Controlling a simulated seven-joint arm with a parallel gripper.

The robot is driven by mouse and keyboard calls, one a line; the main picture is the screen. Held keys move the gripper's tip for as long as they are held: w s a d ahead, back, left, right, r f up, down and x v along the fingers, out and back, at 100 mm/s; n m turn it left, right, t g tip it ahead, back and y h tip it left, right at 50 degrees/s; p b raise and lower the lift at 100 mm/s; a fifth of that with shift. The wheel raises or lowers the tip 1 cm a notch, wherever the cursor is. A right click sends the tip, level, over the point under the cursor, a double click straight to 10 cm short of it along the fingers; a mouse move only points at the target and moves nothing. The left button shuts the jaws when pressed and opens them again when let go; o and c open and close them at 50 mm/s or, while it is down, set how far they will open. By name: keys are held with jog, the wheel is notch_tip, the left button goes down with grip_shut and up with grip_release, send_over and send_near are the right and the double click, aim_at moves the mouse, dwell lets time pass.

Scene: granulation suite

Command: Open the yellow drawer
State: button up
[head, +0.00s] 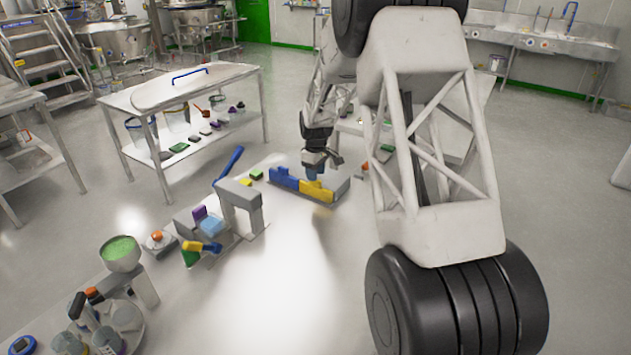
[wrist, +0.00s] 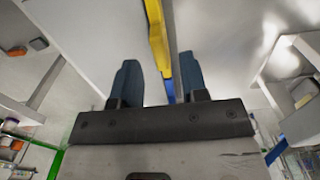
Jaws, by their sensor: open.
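The yellow drawer (head: 318,193) is at the front of a low, long unit on the white worktop, right of a blue drawer (head: 285,179). A grey end of the unit (head: 342,188) shows at its right. My gripper (head: 322,168) is just above and behind the yellow drawer, pointing down. In the wrist view my gripper (wrist: 158,60) has its two dark fingers apart, and a yellow strip (wrist: 157,38) shows between their tips, with a little blue below it. I cannot tell whether a finger touches the drawer.
Left on the worktop stand a grey press-like frame (head: 240,198) with a blue lever, a light-blue block (head: 211,226) and a yellow-and-blue tool (head: 203,247). The worktop in front of the drawers is clear. My arm hides much of the right.

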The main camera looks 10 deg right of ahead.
jog(key=shift+f, duration=1.8)
grip_shut()
